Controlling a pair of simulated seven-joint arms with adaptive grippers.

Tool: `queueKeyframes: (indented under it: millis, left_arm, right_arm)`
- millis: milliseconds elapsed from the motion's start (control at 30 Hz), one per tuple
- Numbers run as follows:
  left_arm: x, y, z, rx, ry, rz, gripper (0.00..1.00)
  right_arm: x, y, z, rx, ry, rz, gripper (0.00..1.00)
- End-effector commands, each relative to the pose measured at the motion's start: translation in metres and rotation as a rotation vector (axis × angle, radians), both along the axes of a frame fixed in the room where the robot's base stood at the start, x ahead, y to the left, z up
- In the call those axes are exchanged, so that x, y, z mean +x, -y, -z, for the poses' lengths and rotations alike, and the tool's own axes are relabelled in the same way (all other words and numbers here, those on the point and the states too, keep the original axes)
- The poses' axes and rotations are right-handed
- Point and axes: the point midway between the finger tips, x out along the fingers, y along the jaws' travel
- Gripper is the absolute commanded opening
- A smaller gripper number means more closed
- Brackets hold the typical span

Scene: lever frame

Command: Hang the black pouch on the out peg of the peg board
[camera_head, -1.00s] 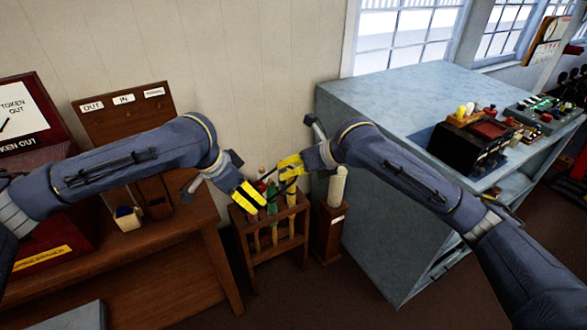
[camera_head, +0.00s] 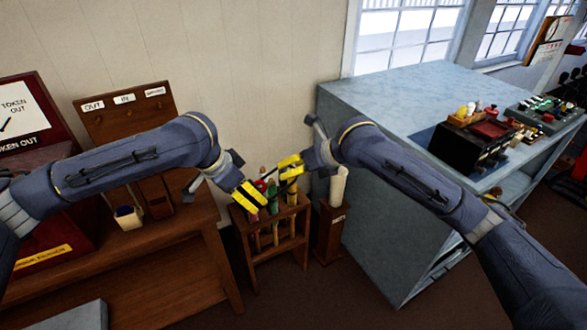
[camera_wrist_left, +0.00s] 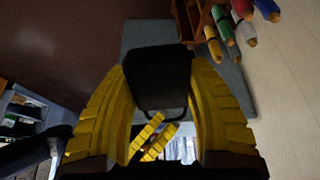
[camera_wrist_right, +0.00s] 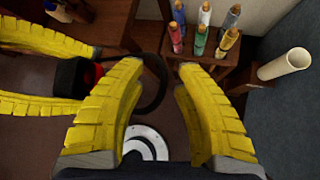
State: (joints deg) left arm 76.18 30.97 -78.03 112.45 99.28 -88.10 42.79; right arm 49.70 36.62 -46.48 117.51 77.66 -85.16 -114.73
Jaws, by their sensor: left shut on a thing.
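The black pouch (camera_wrist_left: 158,75) is between the yellow fingers of my left gripper (camera_head: 257,203), which is shut on it. It also shows in the right wrist view (camera_wrist_right: 72,78), with a little red at its edge. Its black loop (camera_wrist_right: 155,90) sticks out from the pouch toward my right gripper (camera_head: 279,174). My right gripper is open, its fingers apart on either side of the loop's far end; I cannot tell whether they touch it. The brown peg board (camera_head: 150,116) stands at the left with its OUT label (camera_head: 93,105) leftmost. The peg below it is barely visible.
A wooden rack (camera_head: 274,262) with several coloured flags is below the grippers. A wooden stand (camera_head: 329,235) with a white roll is beside it. A blue-grey cabinet (camera_head: 370,190) is at right. The board is on a wooden desk (camera_head: 180,222) with a small cup (camera_head: 128,218); a red token box (camera_head: 35,125) is left.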

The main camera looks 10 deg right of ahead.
Motion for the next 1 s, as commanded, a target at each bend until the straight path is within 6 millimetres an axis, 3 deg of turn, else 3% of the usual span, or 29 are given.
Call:
queueKeyframes:
  millis: [367,1000]
  left_arm:
    - [0.000,0.000,-0.001,0.000,0.001,0.000,0.26]
    - [0.000,0.000,-0.001,0.000,0.001,0.000,0.26]
  right_arm:
    - [-0.004,0.005,-0.007,-0.002,0.003,0.001,0.33]
    - [-0.051,0.052,-0.067,-0.002,0.003,0.001,0.33]
